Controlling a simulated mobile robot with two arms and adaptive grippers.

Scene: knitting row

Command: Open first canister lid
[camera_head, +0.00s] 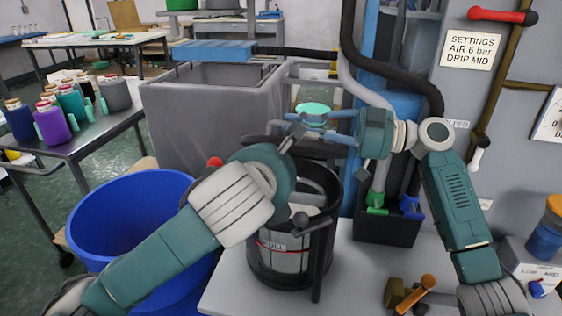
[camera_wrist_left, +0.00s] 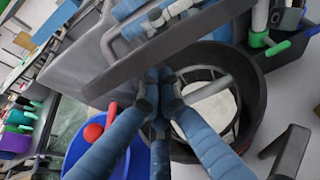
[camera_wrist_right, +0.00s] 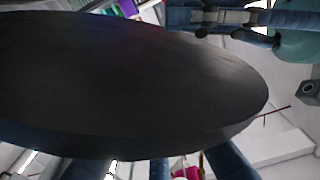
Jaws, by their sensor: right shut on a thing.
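The dark canister (camera_head: 257,262) with a "FULL" label stands on the pale table. Its open top shows a pale inside in the left wrist view (camera_wrist_left: 212,103). A flat dark lid (camera_wrist_left: 120,75) is apart from the rim and fills much of the right wrist view (camera_wrist_right: 130,85). My right gripper (camera_head: 305,122) is shut on the lid, above the canister. My left gripper (camera_wrist_left: 155,75) has its fingers together, close by the canister rim below the lid. My left arm hides part of the canister in the head view.
A blue tub (camera_head: 95,215) stands left of the canister, with a grey bin (camera_head: 205,110) behind. Colored bottles (camera_head: 70,105) stand on a side table at left. A brass fitting with an orange handle (camera_head: 415,293) lies at front right. Hoses hang behind my right arm.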

